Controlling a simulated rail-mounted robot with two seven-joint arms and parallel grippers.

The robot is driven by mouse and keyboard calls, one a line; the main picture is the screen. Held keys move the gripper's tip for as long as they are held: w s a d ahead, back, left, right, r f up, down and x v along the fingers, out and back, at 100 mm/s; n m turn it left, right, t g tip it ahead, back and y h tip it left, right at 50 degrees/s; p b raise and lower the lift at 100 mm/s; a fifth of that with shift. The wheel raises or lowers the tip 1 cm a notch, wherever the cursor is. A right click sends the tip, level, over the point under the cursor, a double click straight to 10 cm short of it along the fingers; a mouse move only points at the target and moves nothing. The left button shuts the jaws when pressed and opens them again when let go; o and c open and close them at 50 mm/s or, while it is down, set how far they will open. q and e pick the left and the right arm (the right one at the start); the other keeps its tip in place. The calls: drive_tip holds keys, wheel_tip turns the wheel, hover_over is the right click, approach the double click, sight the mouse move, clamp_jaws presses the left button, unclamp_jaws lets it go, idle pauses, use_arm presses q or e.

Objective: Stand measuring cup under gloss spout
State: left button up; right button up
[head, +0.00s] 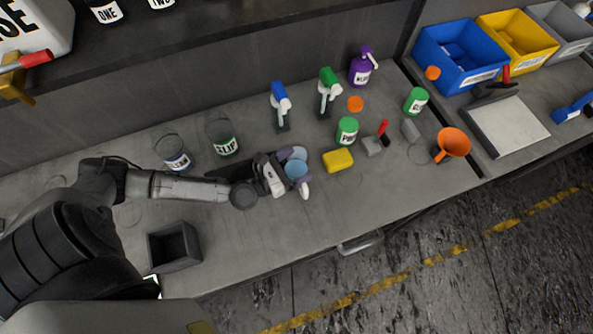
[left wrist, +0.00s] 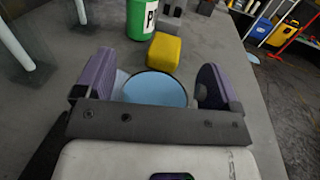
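My left gripper (head: 299,171) is over the middle of the bench. In the left wrist view its purple-grey fingers (left wrist: 155,88) stand wide apart, with a round light-blue thing (left wrist: 153,90) between them and a narrow gap at the right finger. The blue round also shows in the head view (head: 296,169). It may be the measuring cup seen from above, but its sides are hidden. No gloss label is readable. A brass tap (head: 17,85) with a red handle (head: 37,58) is on a white container (head: 40,22) at the upper left. My right gripper is not in view.
A yellow sponge (head: 338,160) and a green can (head: 347,131) are close to the right of the gripper. Two clear labelled pails (head: 222,140) stand behind my left arm. Spray bottles (head: 281,105) stand farther back. An open dark box (head: 174,247) sits near the front edge.

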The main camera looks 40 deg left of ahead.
use_arm(q)
drive_tip(key=c, duration=0.8)
drive_tip(key=shift+r, duration=0.1)
